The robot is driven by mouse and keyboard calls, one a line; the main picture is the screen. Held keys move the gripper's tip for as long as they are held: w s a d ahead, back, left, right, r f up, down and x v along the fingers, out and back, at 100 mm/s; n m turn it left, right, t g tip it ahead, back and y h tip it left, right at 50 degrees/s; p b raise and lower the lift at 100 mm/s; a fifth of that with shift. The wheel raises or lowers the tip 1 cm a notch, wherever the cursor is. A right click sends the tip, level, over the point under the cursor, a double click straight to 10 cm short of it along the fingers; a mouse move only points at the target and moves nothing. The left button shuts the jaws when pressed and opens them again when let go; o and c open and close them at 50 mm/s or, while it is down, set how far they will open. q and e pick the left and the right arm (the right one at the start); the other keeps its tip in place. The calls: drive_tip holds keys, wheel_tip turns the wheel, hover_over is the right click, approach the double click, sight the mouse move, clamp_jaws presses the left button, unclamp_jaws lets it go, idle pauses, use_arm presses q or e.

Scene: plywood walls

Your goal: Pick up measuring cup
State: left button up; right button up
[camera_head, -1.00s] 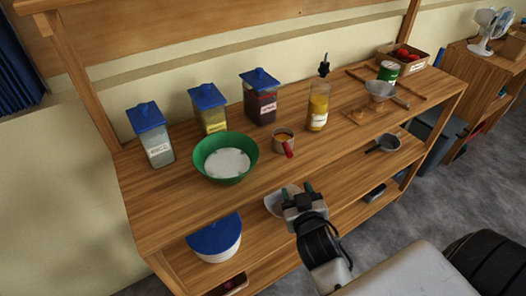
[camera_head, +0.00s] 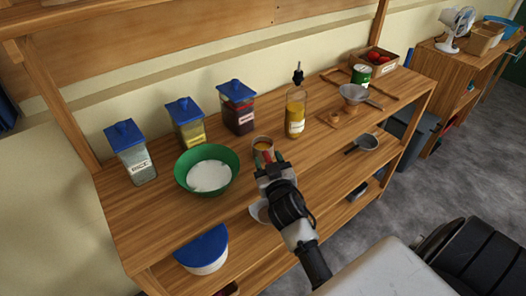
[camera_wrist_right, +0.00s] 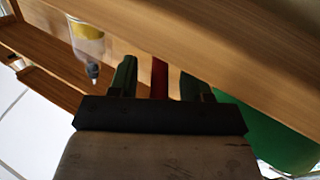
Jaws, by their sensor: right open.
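The measuring cup (camera_head: 263,145), a small metal cup with yellowish contents and a red handle, stands on the wooden worktop right of the green bowl. My right gripper (camera_head: 268,161) is at the cup's near side, with its green-tipped fingers open. In the right wrist view the red handle (camera_wrist_right: 159,78) shows between the two spread fingers; I cannot tell whether either touches it. The gripper hides most of the handle in the head view. My left gripper is not in view.
A green bowl (camera_head: 207,170) of white powder stands left of the cup. Blue-lidded containers (camera_head: 237,108) and a yellow bottle (camera_head: 295,113) stand behind. A dark-handled pan (camera_head: 366,142) lies to the right. A blue-lidded tub (camera_head: 203,250) is on the lower shelf.

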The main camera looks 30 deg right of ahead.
drive_tip(key=shift+w+d, duration=0.2)
drive_tip(key=shift+w, duration=0.4)
drive_tip(key=shift+s, duration=0.1)
clamp_jaws()
drive_tip(key=shift+r, duration=0.2)
